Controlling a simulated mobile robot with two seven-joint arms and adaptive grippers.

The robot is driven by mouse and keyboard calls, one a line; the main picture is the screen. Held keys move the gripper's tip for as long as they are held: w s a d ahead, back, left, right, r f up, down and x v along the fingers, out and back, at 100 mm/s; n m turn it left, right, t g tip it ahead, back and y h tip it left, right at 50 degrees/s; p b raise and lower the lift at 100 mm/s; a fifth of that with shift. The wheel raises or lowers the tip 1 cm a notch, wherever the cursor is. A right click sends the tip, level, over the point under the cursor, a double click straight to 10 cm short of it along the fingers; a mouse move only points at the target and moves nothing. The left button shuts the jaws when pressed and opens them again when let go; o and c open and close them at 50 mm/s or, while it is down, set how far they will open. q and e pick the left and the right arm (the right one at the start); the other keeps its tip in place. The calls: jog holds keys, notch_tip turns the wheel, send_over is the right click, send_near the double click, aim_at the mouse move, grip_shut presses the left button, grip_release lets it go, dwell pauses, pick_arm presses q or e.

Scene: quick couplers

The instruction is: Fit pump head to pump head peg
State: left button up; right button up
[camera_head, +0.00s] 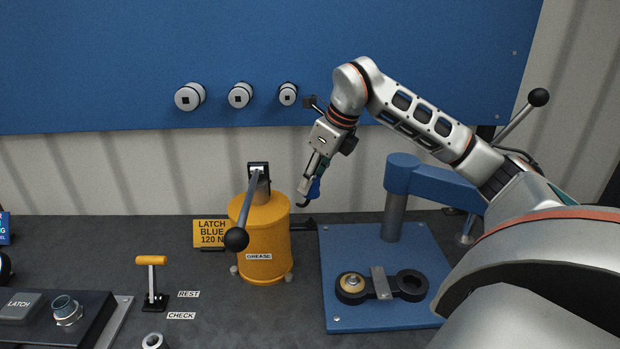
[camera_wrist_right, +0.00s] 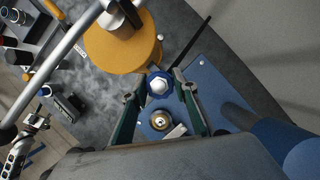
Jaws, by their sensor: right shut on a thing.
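My right gripper (camera_head: 309,192) is shut on a small blue part, seemingly the pump head (camera_head: 315,188). In the right wrist view the pump head (camera_wrist_right: 159,85) is a blue collar with a pale hexagonal centre between the fingertips (camera_wrist_right: 158,92). It is held in the air, right of the orange grease pump (camera_head: 262,240) and apart from the blue plate below. I cannot single out the pump head peg. What looks like my left gripper (camera_wrist_right: 38,120) shows small at the left of the wrist view; its jaws are unclear. It is not in the head view.
The pump's ball-ended lever (camera_head: 246,210) leans toward the camera. A blue plate (camera_head: 345,248) carries a post with an arm and a black two-ring holder (camera_head: 383,294) with a brass piece. A yellow T-handle (camera_head: 151,270) stands left. Several round couplers (camera_head: 240,95) line the blue wall panel.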

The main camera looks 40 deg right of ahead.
aim_at(311, 218)
jog(key=shift+w+f, duration=0.1)
jog(key=shift+f+b, duration=0.5)
jog(key=shift+f, duration=0.15)
jog(key=shift+f+b, duration=0.95)
jog(key=shift+f, duration=1)
pick_arm(q)
jog(key=shift+w+d+f+t+h+b, duration=0.15)
jog(key=shift+w+d+h+b, duration=0.05)
jog(key=shift+w+d, duration=0.3)
jog(key=shift+w+d+f+t+h+b, duration=0.1)
jog(key=shift+w+d+t+h+b, duration=0.1)
jog(key=shift+w+d, duration=0.3)
pick_arm(e)
jog(key=shift+f, duration=0.2)
pick_arm(q)
jog(key=shift+s, duration=0.2)
pick_arm(e)
jog(key=shift+f, duration=1.5)
jog(key=o, duration=1)
